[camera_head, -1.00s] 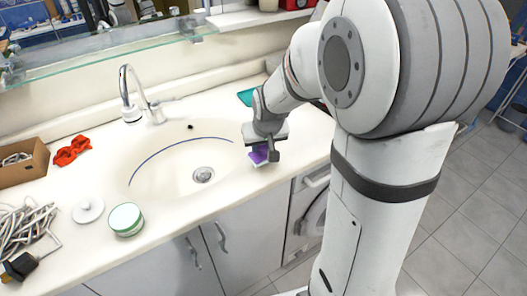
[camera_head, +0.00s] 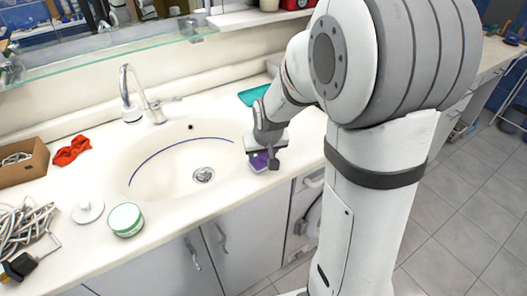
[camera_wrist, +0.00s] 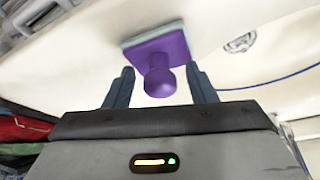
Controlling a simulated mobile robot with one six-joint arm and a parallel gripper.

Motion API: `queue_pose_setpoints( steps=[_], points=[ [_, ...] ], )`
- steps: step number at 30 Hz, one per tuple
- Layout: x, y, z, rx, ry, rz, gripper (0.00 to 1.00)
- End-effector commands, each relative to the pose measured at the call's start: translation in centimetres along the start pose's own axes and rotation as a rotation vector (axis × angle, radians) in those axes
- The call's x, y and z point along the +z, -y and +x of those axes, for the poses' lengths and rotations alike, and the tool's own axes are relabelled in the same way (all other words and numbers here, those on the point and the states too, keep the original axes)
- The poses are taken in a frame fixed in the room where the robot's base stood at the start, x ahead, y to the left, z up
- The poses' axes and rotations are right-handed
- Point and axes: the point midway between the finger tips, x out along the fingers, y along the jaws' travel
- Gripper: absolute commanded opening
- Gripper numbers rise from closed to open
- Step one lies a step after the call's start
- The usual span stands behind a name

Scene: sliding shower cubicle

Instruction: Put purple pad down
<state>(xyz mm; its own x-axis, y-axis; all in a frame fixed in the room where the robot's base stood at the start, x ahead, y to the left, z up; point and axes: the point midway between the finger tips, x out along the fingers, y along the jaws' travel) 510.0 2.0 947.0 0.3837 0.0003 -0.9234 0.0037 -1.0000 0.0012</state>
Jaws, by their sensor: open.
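The purple pad (camera_wrist: 157,50) has a round knob and a pale underside, and it rests on the cream counter (camera_head: 165,235) close to the basin's right rim. In the head view the purple pad (camera_head: 259,161) is partly hidden by my gripper (camera_head: 266,158). In the wrist view my gripper (camera_wrist: 160,88) has its two fingers apart, one on each side of the knob, with a gap on both sides. The jaws are open and hold nothing.
The basin (camera_head: 165,172) with its drain lies left of the pad, with a tap (camera_head: 140,95) behind. A teal item (camera_head: 253,95) lies behind my gripper.

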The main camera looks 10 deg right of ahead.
Motion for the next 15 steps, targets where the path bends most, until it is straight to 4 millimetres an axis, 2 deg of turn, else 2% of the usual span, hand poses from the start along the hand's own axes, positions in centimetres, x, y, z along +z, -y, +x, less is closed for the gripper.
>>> queue_pose_setpoints(
  steps=[8, 15],
  points=[
    [-0.2, 0.0, -1.3, 0.000, -0.003, 0.001, 0.51],
    [-0.2, 0.0, -5.9, 0.000, -0.006, 0.001, 0.51]
  ],
)
